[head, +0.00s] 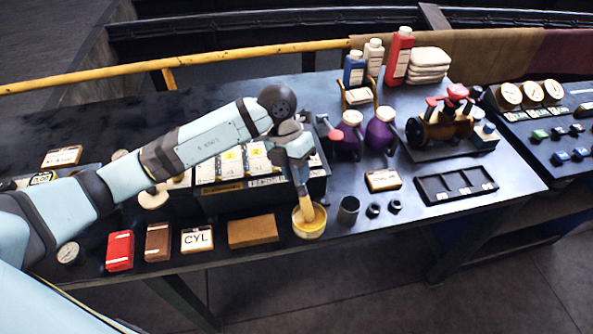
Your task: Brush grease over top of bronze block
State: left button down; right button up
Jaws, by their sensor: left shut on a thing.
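My left gripper (298,158) comes in from the left and is shut on a brush (302,190), which points down. The brush's lower end is inside a small round pot of yellow grease (319,231) near the table's front edge. Whether the bristles touch the grease or the pot wall is hard to tell. The bronze block (253,231), a plain tan-brown block, lies just left of the pot, and its top is uncovered. My right gripper is not in view.
Left of the block stand a CYL box (197,239), a brown box (158,242) and a red box (120,250). A dark metal cup (348,210) stands right of the pot. A dark crate (260,197) sits behind the block, under my arm.

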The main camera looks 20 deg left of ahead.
pick_arm(q)
jog(key=shift+r+p, duration=1.7)
jog(key=shift+r, duration=1.45)
